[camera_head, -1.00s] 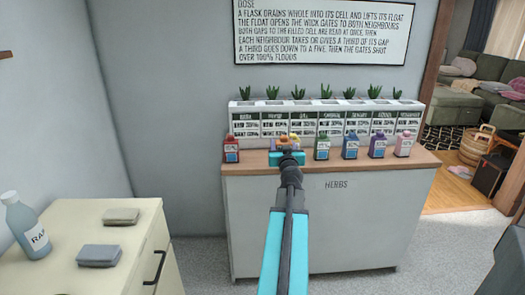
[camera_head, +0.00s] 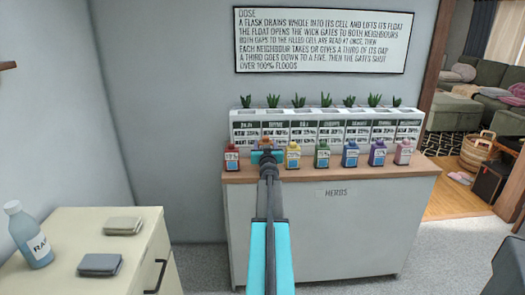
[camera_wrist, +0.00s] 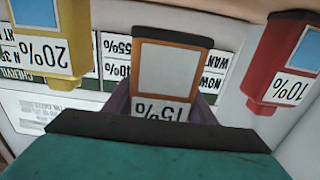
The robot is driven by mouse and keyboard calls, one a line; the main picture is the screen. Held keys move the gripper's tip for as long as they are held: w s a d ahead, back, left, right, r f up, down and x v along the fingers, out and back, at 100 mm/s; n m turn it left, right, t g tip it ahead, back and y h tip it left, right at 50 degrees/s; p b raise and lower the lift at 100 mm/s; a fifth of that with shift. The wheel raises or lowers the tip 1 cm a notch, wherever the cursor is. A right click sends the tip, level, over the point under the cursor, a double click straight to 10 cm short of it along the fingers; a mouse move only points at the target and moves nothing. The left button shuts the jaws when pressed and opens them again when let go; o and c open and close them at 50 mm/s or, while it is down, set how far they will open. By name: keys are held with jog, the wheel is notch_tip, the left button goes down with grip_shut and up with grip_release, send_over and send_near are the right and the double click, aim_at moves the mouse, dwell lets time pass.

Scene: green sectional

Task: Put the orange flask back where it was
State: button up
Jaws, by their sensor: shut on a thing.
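The orange flask (camera_wrist: 171,68), labelled 15%, is held in my gripper (camera_head: 267,157). In the head view only a little of the flask (camera_head: 266,142) shows above the teal gripper, which hides the rest. It is over the gap in the flask row, between the red flask (camera_head: 231,158) and the yellow flask (camera_head: 292,156). In the upside-down wrist view the yellow flask (camera_wrist: 45,35) is on the left and the red flask (camera_wrist: 288,60) on the right, both apart from it. I cannot tell whether its base touches the wooden counter top (camera_head: 308,174).
A white planter (camera_head: 328,113) with labelled cells stands behind. A cream cabinet (camera_head: 60,225) at left bears a blue bottle (camera_head: 30,238).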

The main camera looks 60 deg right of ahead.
jog(key=shift+w+d, duration=0.2)
jog(key=shift+w, duration=0.25)
jog(key=shift+w, duration=0.1)
jog(key=shift+w+d+f+b, duration=0.15)
jog(key=shift+w+f+b, duration=0.1)
jog(key=shift+f+b, duration=0.3)
jog(key=shift+w+d+f+b, duration=0.15)
jog(key=shift+w+f+b, duration=0.15)
jog(key=shift+f, duration=0.3)
jog(key=shift+f+b, duration=0.55)
jog(key=shift+f, duration=0.15)
jog(key=shift+f, duration=0.15)
jog(key=o, duration=1.2)
jog(key=shift+s, duration=0.1)
jog(key=shift+a, duration=0.1)
